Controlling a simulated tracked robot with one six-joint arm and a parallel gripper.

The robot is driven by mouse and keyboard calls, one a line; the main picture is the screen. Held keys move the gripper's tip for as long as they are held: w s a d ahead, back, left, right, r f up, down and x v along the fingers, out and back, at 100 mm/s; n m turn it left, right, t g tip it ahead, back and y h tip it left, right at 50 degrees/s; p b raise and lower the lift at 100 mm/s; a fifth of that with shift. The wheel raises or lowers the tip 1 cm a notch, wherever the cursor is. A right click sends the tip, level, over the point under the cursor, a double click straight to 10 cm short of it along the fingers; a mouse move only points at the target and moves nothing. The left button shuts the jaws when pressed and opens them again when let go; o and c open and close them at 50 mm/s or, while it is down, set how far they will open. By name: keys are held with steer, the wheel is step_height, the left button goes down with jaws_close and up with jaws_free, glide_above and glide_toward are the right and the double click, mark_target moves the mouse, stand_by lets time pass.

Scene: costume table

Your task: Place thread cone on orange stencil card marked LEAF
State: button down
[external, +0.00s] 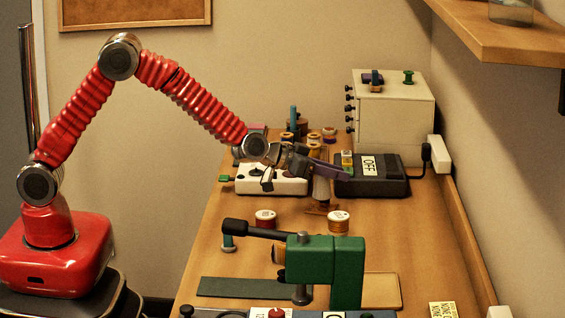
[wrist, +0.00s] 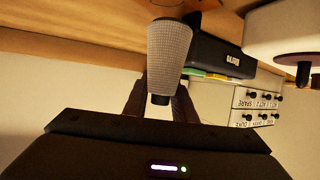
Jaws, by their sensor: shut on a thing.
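The thread cone (wrist: 169,48), grey and finely textured with a dark narrow end, sits between the fingers of my gripper (wrist: 160,100) in the wrist view. My gripper (external: 312,166) is shut on it. In the external view the cone (external: 321,188) shows as a pale shape just below my gripper, over the table's middle. A small brownish-orange flat patch (external: 317,210) lies under it; I cannot read LEAF on it, nor tell whether the cone touches it.
A black box marked OFF (external: 372,177) stands close to the right of my gripper, and a white box with knobs (external: 272,180) to the left. Several spools stand behind. In front are an orange spool (external: 339,222), a red spool (external: 265,219) and a green machine (external: 332,265).

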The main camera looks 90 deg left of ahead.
steer(key=shift+f, duration=1.4)
steer(key=shift+f, duration=0.1)
steer(key=c, duration=1.5)
jaws_free()
steer(key=shift+o, duration=0.2)
steer(key=shift+s+d+r, duration=0.2)
steer(key=shift+s+r, duration=0.15)
steer(key=shift+s, duration=0.05)
steer(key=v, duration=1.1)
